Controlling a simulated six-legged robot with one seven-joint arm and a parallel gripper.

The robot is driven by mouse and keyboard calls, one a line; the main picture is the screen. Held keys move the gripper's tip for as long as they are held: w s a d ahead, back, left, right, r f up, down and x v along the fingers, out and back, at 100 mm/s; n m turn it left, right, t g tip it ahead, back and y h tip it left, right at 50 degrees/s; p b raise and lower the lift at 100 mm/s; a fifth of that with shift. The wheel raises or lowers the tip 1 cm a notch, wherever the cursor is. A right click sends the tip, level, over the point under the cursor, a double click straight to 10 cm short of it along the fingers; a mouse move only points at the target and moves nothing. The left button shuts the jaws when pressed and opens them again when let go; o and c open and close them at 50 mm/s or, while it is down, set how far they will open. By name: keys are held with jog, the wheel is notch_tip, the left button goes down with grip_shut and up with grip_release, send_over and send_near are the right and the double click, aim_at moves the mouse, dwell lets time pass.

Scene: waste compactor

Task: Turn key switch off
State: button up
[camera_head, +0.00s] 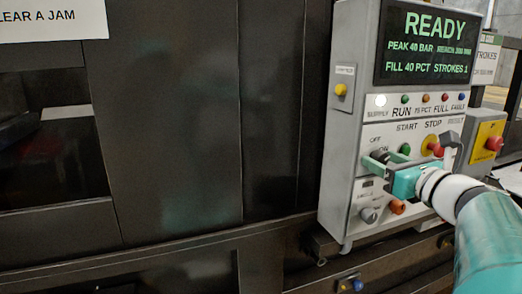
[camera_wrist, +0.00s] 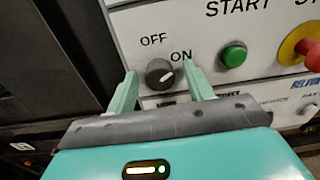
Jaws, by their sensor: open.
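The key switch (camera_wrist: 160,74) is a round dark knob with a white mark, on a light control panel, with OFF printed at its upper left and ON at its upper right. In the wrist view its white mark points up and right, toward ON. My gripper (camera_wrist: 163,88) is open, with one green finger on each side of the knob. I cannot tell whether the fingers touch it. In the head view my gripper (camera_head: 379,161) is at the panel's lower left, and it partly hides the knob.
The control box (camera_head: 345,150) has a screen (camera_head: 428,42) reading READY. A green START button (camera_wrist: 233,54) and a red STOP button (camera_wrist: 312,55) on a yellow ring sit right of the switch. Another red button (camera_head: 494,144) is on a yellow box. Dark metal panels fill the left.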

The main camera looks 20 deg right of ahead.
jog(key=shift+s+r, duration=0.1)
jog(key=shift+w, duration=0.3)
jog(key=shift+s, duration=0.2)
jog(key=shift+w, duration=0.1)
jog(key=c, duration=1)
jog(key=shift+o, duration=0.2)
